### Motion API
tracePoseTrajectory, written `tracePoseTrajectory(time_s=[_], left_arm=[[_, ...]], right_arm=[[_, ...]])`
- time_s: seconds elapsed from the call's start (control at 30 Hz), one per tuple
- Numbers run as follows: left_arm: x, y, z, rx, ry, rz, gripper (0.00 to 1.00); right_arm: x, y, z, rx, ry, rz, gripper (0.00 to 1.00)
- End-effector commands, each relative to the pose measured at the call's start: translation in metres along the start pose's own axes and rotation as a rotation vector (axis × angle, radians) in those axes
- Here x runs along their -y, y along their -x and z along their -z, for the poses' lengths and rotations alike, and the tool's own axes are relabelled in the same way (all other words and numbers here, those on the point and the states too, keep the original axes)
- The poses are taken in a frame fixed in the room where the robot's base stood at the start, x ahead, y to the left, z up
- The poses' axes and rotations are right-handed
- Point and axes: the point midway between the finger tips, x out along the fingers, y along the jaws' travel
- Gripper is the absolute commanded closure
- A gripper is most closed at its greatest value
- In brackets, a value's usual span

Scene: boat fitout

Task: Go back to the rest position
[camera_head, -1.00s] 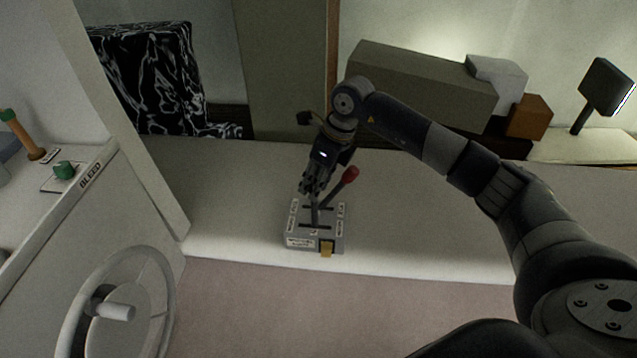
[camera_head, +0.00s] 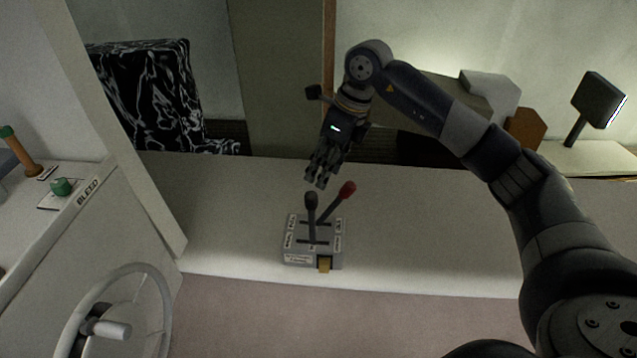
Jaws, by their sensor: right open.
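My right gripper (camera_head: 320,180) is open and empty. It points down above and behind the grey control box (camera_head: 326,250), apart from its levers. The box sits near the front edge of the white counter. It carries a lever with a black knob (camera_head: 311,199), standing nearly upright, and a lever with a red knob (camera_head: 347,188), tilted to the right. A yellow tab (camera_head: 324,264) shows on the box's front. My left gripper is not in view.
A white handwheel (camera_head: 114,318) stands at the lower left by a panel marked BLEED (camera_head: 88,191). A green knob (camera_head: 60,186) is on that panel. A dark lamp-like fixture (camera_head: 598,99) stands at the far right. The counter (camera_head: 430,225) is clear right of the box.

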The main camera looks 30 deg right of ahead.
Motion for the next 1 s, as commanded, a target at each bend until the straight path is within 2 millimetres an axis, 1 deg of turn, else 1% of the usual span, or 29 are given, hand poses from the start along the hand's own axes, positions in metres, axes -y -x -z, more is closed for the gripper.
tracePoseTrajectory(time_s=[0.03,0.1,0.2,0.67,0.77,0.87,0.97,1.0], left_arm=[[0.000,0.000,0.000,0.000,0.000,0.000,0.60],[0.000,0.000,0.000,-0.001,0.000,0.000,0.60],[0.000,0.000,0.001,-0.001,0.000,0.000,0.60],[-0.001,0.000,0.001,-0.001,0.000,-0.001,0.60],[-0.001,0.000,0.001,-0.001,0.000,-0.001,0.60],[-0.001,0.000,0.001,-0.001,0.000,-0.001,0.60],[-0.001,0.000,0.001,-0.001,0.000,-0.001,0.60],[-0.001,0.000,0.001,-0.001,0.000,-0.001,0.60]], right_arm=[[0.000,0.007,-0.001,0.001,0.000,0.001,0.56],[0.000,0.013,-0.001,0.002,0.001,0.000,0.56],[-0.001,0.018,-0.001,0.001,0.002,-0.001,0.56],[-0.001,0.018,-0.001,0.000,0.001,-0.001,0.56],[-0.005,0.015,-0.004,0.013,0.007,-0.015,0.56],[-0.028,0.001,-0.018,0.074,0.029,-0.081,0.56],[-0.075,-0.017,-0.045,0.203,0.054,-0.222,0.56],[-0.100,-0.022,-0.058,0.269,0.057,-0.297,0.56]])
